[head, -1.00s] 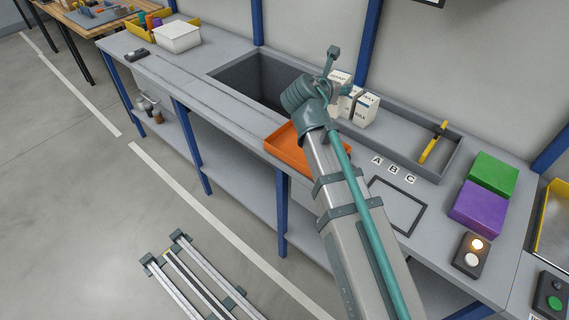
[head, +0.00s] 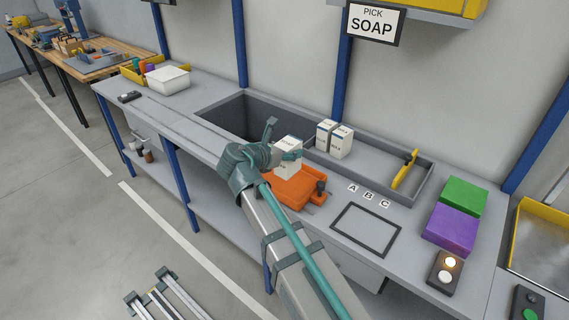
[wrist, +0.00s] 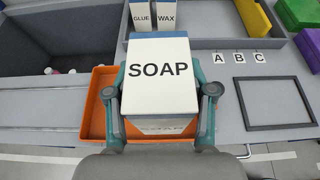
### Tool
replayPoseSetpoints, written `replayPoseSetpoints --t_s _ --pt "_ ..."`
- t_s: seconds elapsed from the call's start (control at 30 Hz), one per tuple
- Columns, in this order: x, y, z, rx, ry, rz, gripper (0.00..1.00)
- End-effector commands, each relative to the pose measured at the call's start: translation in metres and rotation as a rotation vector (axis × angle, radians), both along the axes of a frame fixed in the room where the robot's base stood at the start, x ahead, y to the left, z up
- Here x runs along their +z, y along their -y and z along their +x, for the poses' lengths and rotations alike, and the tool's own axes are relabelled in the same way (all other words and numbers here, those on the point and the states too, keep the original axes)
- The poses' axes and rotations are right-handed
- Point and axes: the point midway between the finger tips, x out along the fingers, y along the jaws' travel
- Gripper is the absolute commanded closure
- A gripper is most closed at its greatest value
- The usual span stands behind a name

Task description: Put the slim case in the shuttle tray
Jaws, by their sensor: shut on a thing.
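My gripper (wrist: 160,95) is shut on a white box marked SOAP (wrist: 160,70), with one finger on each side of it. The box also shows in the head view (head: 288,146), upright. It is over the orange tray (wrist: 96,112), which also shows in the head view (head: 296,193). I cannot tell whether the box's base touches the tray floor. My gripper and the box hide much of the tray.
Boxes marked GLUE (wrist: 142,14) and WAX (wrist: 170,14) stand in the grey trough behind, near a yellow-handled tool (head: 405,170). A sign (head: 373,22) reads PICK SOAP. A black frame (head: 366,230), A, B, C labels and purple block (head: 450,229) lie right.

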Motion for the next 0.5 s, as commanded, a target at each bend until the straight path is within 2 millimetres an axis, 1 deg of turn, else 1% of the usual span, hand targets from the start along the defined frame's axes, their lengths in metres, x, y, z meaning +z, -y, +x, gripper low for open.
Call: replayPoseSetpoints --t_s 0.03,0.1,0.2,0.3,0.5 --pt "-0.004 -0.004 0.016 -0.001 -0.002 -0.002 0.89" --pt "-0.018 -0.005 0.025 0.000 -0.003 -0.002 0.89" --pt "-0.034 -0.007 0.038 0.000 -0.002 -0.001 0.89" --pt "-0.046 -0.008 0.047 0.000 -0.002 -0.003 0.89" --pt "-0.055 -0.010 0.054 0.001 0.001 0.000 0.89"
